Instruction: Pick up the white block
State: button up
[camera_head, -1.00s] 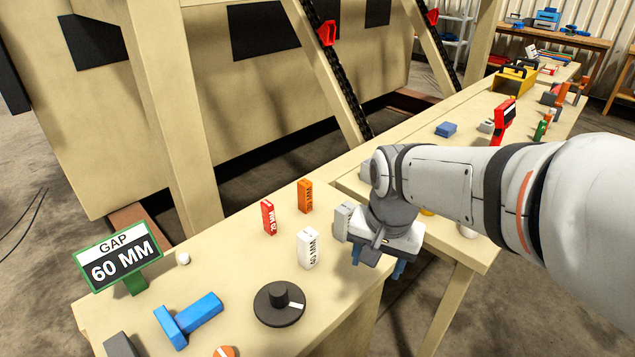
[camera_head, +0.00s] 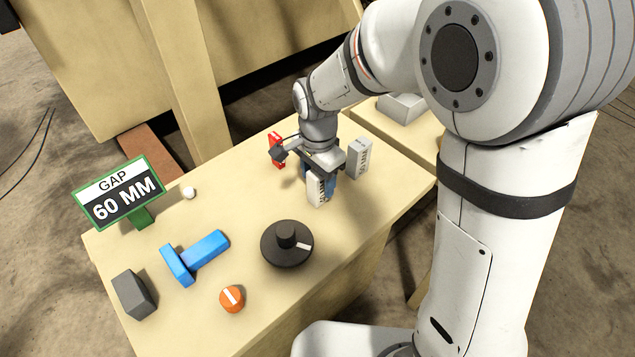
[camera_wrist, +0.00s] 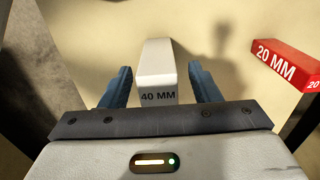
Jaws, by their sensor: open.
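The white block (camera_head: 315,192) stands upright on the bench in the head view, at the near side of my gripper (camera_head: 320,180). In the wrist view the white block (camera_wrist: 157,62) reads "40 MM" and lies between the two blue fingers of my gripper (camera_wrist: 160,70). The fingers are open, one on each side, with a visible gap to the block on both sides. My wrist and palm hide part of the block's upper end in the head view.
A red block (camera_head: 274,152) marked "20 MM" (camera_wrist: 285,62) and a grey block (camera_head: 359,158) stand close to my gripper. A black dial (camera_head: 285,250), a blue T-shaped piece (camera_head: 200,252), an orange knob (camera_head: 231,300), a dark grey block (camera_head: 132,296) and a "GAP 60 MM" sign (camera_head: 121,195) occupy the nearer left.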

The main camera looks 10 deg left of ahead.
jog(key=shift+f, duration=0.55)
jog(key=shift+c, duration=0.6)
grip_shut()
